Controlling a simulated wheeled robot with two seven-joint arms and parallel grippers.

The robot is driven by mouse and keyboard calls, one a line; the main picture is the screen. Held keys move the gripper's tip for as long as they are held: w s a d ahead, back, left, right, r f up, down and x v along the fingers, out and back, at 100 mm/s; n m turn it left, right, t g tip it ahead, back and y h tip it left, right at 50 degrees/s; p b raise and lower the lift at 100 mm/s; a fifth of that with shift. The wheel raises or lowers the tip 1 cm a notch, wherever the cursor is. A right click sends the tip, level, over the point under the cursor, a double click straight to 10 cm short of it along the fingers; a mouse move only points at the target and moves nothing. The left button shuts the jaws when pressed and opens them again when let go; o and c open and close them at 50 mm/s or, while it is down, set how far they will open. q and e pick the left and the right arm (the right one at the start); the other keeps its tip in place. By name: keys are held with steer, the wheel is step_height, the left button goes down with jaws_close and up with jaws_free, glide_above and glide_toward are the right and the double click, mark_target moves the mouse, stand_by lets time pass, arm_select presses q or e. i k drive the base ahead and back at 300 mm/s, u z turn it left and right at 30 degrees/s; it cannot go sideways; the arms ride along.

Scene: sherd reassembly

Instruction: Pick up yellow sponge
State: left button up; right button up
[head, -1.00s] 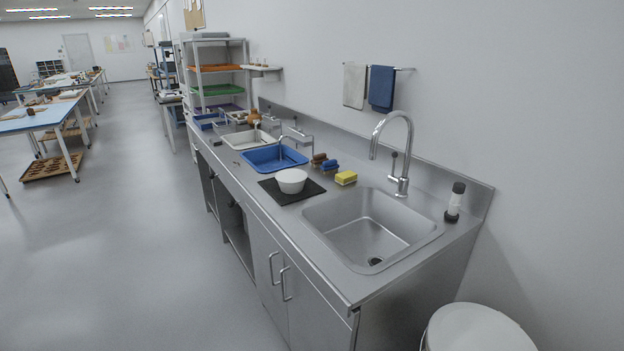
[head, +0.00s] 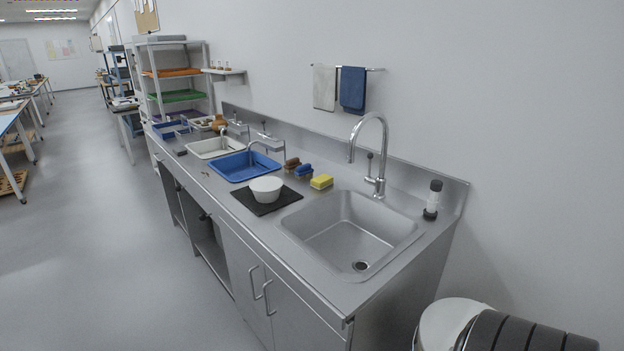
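The yellow sponge (head: 321,182) lies on the steel counter between the black mat and the sink, close to the sink's far left corner. Nothing covers it in the head view. Two brushes, one blue (head: 304,170) and one brown (head: 292,164), lie just behind it to the left.
The sink (head: 350,235) with its tall faucet (head: 381,150) is right of the sponge. A white bowl (head: 266,188) stands on the black mat (head: 253,205). A blue basin (head: 238,168) is farther left. Open floor lies left.

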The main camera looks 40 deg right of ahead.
mark_target(322, 181)
steer(key=i, duration=3.25)
steer(key=z, duration=2.6)
